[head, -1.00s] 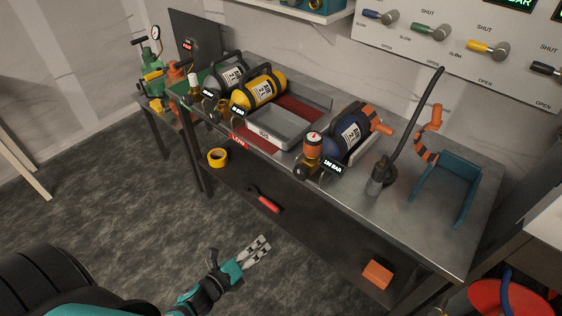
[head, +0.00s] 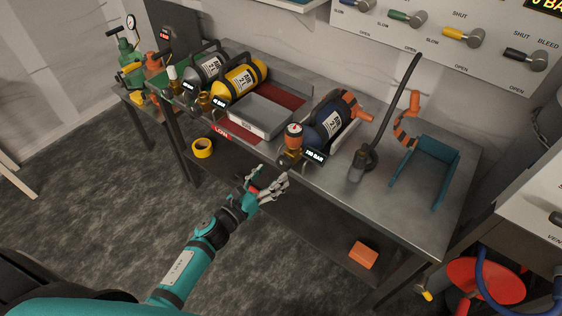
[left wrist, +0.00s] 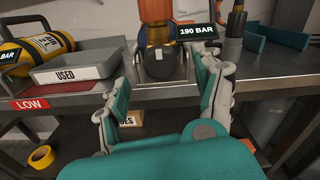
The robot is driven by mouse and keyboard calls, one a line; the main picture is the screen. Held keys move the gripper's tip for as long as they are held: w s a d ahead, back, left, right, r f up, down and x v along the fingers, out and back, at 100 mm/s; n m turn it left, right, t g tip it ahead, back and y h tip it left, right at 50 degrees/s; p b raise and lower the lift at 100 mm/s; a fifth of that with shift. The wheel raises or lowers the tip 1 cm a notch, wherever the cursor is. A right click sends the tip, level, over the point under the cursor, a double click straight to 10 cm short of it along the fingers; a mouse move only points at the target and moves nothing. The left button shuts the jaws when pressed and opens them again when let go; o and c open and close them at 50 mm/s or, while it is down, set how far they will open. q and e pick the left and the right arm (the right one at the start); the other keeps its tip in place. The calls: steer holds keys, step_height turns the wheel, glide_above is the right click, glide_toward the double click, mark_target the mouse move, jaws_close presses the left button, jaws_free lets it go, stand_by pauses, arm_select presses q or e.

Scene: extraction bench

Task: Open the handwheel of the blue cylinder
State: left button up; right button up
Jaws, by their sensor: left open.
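The blue cylinder (head: 328,124) lies on the bench with its valve end toward the front edge. Its handwheel (head: 294,135) is orange with a pale, red-marked top and sits above a brass valve body. A "190 BAR" display is beside it. In the left wrist view the handwheel (left wrist: 154,12) is cut by the top edge, above the valve body (left wrist: 158,60). My left gripper (head: 276,184) is open and empty in front of the bench edge, below and apart from the handwheel. Its spread fingers (left wrist: 165,78) frame the valve from below. My right gripper is not in view.
The yellow cylinder (head: 240,79) and a grey cylinder (head: 208,68) lie to the left. A grey "USED" tray (head: 258,117) is between. A hose tool (head: 358,170) and a teal cradle (head: 428,160) stand right. The bench's front edge lies close to my left gripper.

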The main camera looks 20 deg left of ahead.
mark_target(281, 166)
arm_select(q)
steer(key=x, duration=0.4)
steer(key=shift+w, duration=0.15)
steer(key=shift+w+d+p, duration=0.25)
steer(key=shift+w+p, duration=0.05)
steer(key=shift+w, duration=0.15)
steer(key=shift+c, duration=0.9)
steer(key=c, duration=1)
